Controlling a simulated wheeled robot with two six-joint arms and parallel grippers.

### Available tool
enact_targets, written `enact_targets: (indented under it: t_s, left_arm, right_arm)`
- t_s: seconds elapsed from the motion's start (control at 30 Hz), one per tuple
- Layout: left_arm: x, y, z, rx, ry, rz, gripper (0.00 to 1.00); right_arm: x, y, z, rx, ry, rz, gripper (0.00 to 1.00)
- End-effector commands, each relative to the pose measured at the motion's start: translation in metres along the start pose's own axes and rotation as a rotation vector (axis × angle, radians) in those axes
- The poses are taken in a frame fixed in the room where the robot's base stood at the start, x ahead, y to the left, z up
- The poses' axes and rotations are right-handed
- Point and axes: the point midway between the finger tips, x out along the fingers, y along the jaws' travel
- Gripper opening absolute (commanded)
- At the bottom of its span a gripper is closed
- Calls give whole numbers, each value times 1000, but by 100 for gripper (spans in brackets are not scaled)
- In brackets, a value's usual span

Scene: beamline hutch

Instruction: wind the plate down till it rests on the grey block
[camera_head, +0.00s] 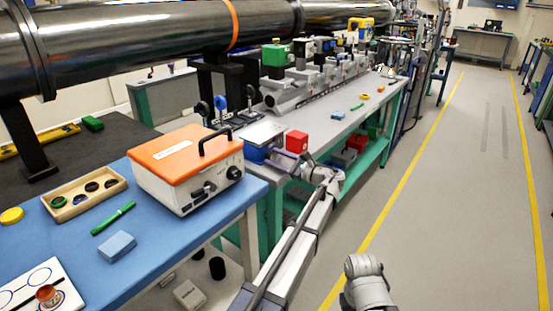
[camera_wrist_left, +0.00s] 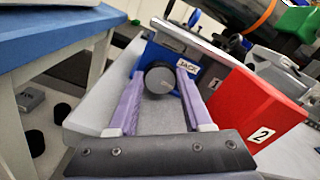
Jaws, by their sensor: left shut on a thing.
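The jack (camera_head: 258,153) is a blue body standing on the grey bench, with a pale flat plate (camera_head: 264,133) on top. In the left wrist view the jack (camera_wrist_left: 214,77) carries a "JACK" label, and its plate (camera_wrist_left: 190,40) shows edge-on. A round dark knob (camera_wrist_left: 158,79) faces me on the jack's front. My left gripper (camera_head: 283,160) has come in from the right; in the wrist view its purple fingers (camera_wrist_left: 158,88) are shut on the knob, one on each side. My right gripper is out of view.
An orange-topped case (camera_head: 186,151) with a black handle stands on the blue table (camera_head: 150,235) to the left. Optics stand behind on the bench. The floor aisle at right is clear.

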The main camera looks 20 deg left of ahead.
Motion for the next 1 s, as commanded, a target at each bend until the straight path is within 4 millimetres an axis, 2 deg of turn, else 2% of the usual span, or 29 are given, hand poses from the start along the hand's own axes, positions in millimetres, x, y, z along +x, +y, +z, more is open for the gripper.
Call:
enact_targets:
  t_s: [0.37,0.4,0.67,0.9,1.0]
  left_arm:
    - [0,0,0,-5,1,1,0]
    - [0,0,0,-5,1,1,51]
    - [0,0,0,-5,0,0,80]
    - [-1,0,0,-5,0,0,80]
    - [-7,0,0,-5,1,-1,80]
  right_arm:
    - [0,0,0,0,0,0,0]
    - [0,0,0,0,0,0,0]
    - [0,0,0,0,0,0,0]
    - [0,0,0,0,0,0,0]
    - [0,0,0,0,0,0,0]
